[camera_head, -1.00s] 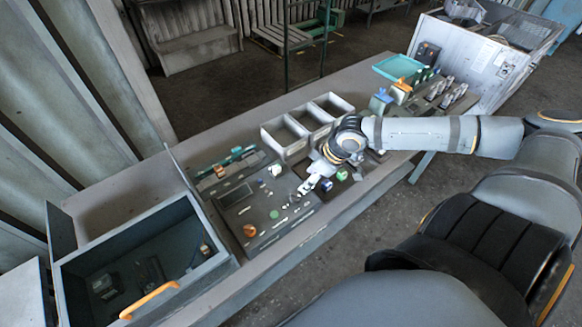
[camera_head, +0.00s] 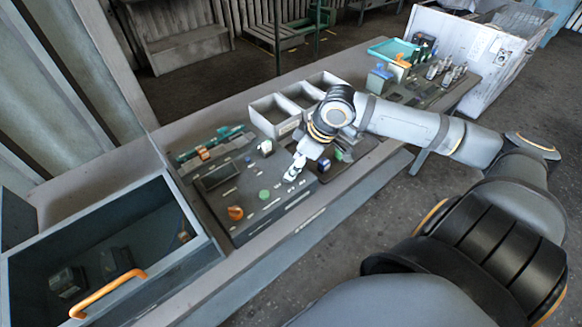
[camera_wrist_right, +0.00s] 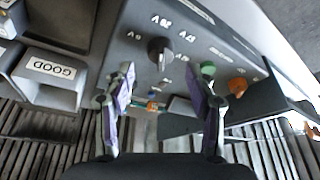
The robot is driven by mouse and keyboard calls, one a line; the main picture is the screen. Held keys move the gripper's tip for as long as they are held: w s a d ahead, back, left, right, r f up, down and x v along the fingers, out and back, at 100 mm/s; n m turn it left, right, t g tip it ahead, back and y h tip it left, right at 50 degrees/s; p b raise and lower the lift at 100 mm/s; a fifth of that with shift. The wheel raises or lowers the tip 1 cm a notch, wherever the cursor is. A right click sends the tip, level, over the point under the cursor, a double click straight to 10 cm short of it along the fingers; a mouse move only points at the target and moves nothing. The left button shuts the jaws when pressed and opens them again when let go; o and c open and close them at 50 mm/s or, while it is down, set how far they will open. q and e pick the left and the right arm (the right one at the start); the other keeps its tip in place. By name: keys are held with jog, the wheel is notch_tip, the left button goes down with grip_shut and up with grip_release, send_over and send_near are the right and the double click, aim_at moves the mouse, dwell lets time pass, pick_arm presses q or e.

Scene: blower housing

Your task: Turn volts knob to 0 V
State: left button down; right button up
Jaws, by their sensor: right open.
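The volts knob (camera_wrist_right: 160,50) is a black knob on a dark control panel (camera_wrist_right: 205,45), with white voltage marks around it in the right wrist view. The marks appear upside down, and I cannot tell which one the knob points at. My right gripper (camera_wrist_right: 163,88) is open, its two fingers apart, with the knob ahead of the gap between them and nothing held. In the head view the right gripper (camera_head: 295,170) is over the right part of the panel (camera_head: 250,180), and the volts knob cannot be made out there. My left gripper is not in view.
On the panel are a green button (camera_wrist_right: 207,70) and an orange knob (camera_wrist_right: 238,86), close to the right finger in the wrist view. A bin labelled GOOD (camera_wrist_right: 50,75) stands left.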

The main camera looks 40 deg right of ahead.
jog(key=shift+b+x, duration=0.45)
jog(key=shift+x, duration=1.35)
jog(key=c, duration=1.1)
